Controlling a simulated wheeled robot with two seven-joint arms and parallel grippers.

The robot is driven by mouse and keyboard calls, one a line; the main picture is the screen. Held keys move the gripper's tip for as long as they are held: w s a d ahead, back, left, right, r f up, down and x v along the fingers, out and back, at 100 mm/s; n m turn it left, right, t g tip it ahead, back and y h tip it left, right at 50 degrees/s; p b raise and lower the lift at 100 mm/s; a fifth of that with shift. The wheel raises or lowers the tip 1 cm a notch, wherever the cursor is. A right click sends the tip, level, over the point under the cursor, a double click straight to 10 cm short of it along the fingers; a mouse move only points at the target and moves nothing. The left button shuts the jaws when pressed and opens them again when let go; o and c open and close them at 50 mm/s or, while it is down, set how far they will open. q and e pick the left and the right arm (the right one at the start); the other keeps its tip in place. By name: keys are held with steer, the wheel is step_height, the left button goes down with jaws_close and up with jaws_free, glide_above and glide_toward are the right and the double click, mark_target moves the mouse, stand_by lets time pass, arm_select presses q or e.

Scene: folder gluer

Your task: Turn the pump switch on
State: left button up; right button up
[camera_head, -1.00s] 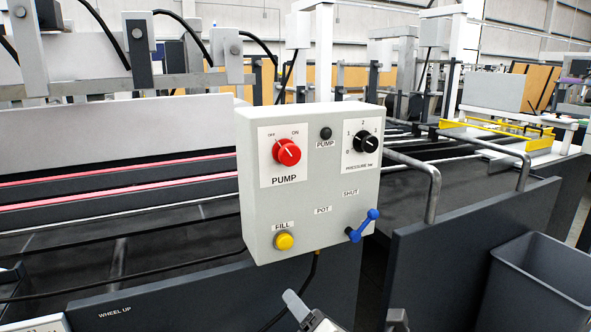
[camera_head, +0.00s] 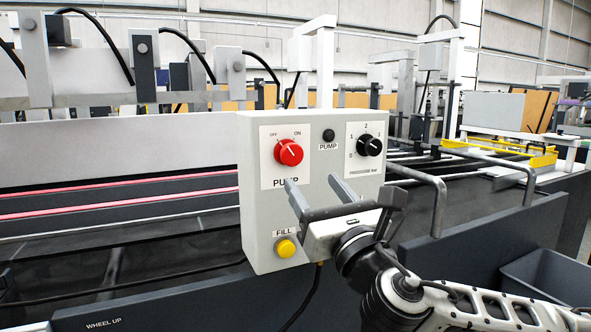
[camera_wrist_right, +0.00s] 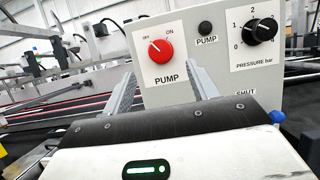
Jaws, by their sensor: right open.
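The pump switch is a red round knob (camera_head: 289,152) on the grey control box (camera_head: 258,215), under OFF and ON marks. Its white pointer line leans up and left, toward OFF. It also shows in the right wrist view (camera_wrist_right: 160,51). My right gripper (camera_head: 316,190) is open and empty. Its two fingers point at the box face, just below and right of the knob in the head view. In the wrist view the knob shows between and above the fingertips (camera_wrist_right: 161,73); they look apart from it. My left gripper is not in view.
A black pressure knob (camera_head: 370,145) and a small black pump button (camera_head: 328,135) sit right of the switch. A yellow fill button (camera_head: 285,248) is below. A bent grey rail (camera_head: 438,200) stands right of the box. My right arm hides the box's lower right.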

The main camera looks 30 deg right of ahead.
mark_target(294, 155)
steer(key=p+x, duration=0.1)
steer(key=x, duration=0.7)
steer(key=shift+w+r, duration=0.2)
steer(key=shift+w, duration=0.2)
steer(key=c, duration=1)
